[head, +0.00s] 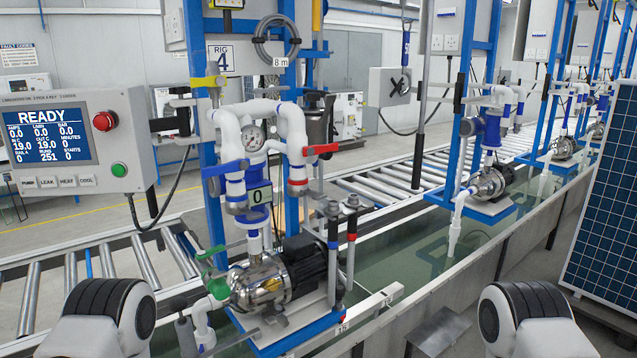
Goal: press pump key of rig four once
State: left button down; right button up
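Rig four is marked by the "RIG 4" sign (221,60) on its blue frame. Its control box (128,150) stands at the left, with a lit screen (46,135) reading READY. The pump key (29,182) is the leftmost of a row of small grey keys under the screen. To its right are the leak key (48,182), the heat key (67,181) and the cool key (86,181). Only rounded white and black links of my arms show at the bottom left and bottom right. Neither gripper is in view, and nothing covers the keys.
A red button (104,121) and a green button (119,170) sit on the control box's right side. Rig four's steel pump (258,283), white pipes and gauge (253,137) stand right of the box. A roller conveyor (105,262) runs behind; a water trough (440,240) lies right.

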aim_at(29, 182)
jog(key=u, duration=1.35)
